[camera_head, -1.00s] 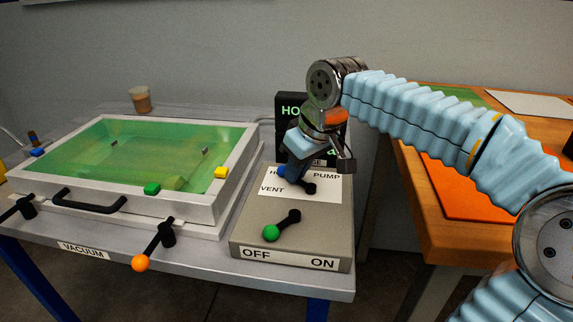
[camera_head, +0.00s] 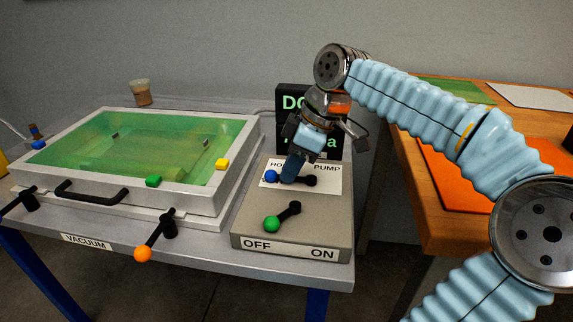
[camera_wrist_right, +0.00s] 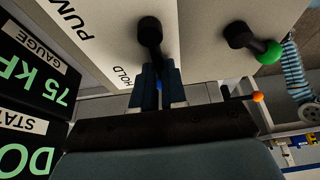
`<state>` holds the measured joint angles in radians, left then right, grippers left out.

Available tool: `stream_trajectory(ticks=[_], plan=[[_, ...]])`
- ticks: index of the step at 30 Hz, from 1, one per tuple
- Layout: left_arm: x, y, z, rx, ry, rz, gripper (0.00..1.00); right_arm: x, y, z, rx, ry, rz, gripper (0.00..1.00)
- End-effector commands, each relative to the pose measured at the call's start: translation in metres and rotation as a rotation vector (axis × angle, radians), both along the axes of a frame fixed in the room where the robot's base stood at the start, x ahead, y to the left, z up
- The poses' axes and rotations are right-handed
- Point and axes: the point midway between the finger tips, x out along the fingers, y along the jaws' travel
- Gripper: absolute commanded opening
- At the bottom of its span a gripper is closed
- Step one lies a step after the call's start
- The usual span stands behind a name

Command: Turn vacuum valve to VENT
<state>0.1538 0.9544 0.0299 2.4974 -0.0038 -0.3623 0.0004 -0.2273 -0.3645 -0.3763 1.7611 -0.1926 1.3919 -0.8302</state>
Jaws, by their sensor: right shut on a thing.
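The vacuum valve lever has a blue ball (camera_head: 271,176) at its left end and a black pivot (camera_head: 310,181) at its right. It lies nearly level across the white label plate (camera_head: 330,186), where parts of HOLD and PUMP show; VENT is not readable. My right gripper (camera_head: 290,172) is at the lever from above, partly covering it. In the right wrist view, its dark blue fingers (camera_wrist_right: 156,86) are shut on the lever end, with blue showing between them and the black lever (camera_wrist_right: 150,38) leading away. My left gripper is not in view.
A green-ball lever (camera_head: 272,223) sits just in front, above OFF and ON. The status display (camera_head: 294,101) stands behind, partly hidden; the wrist view shows a 75 kPa gauge (camera_wrist_right: 38,75). The resin bath (camera_head: 232,172) and orange-ball lever (camera_head: 143,254) are at left.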

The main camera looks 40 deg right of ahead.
Motion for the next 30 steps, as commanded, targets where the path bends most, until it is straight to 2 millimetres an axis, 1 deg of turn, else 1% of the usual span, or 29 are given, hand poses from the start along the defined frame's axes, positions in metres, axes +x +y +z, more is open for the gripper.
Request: stream_trajectory(ticks=[14, 15, 18, 20, 27, 30], plan=[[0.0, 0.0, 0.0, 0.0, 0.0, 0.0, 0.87, -0.0015, -0.0001, -0.0005, 0.0, 0.002, 0.012, 0.0], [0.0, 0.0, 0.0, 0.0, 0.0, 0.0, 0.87, -0.0015, -0.0001, -0.0005, 0.0, 0.002, 0.012, 0.15], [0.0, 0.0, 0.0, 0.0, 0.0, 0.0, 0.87, -0.0014, -0.0002, -0.0004, 0.0, 0.002, 0.012, 0.3], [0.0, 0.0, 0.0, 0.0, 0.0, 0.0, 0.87, -0.0014, -0.0002, -0.0004, 0.0, 0.003, 0.012, 0.38], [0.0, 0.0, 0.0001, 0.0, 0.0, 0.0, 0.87, -0.0013, -0.0004, -0.0001, 0.0, 0.001, 0.011, 0.38], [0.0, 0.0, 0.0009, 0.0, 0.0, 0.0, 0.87, -0.002, -0.0014, 0.0038, 0.0, 0.0, 0.011, 0.38]])
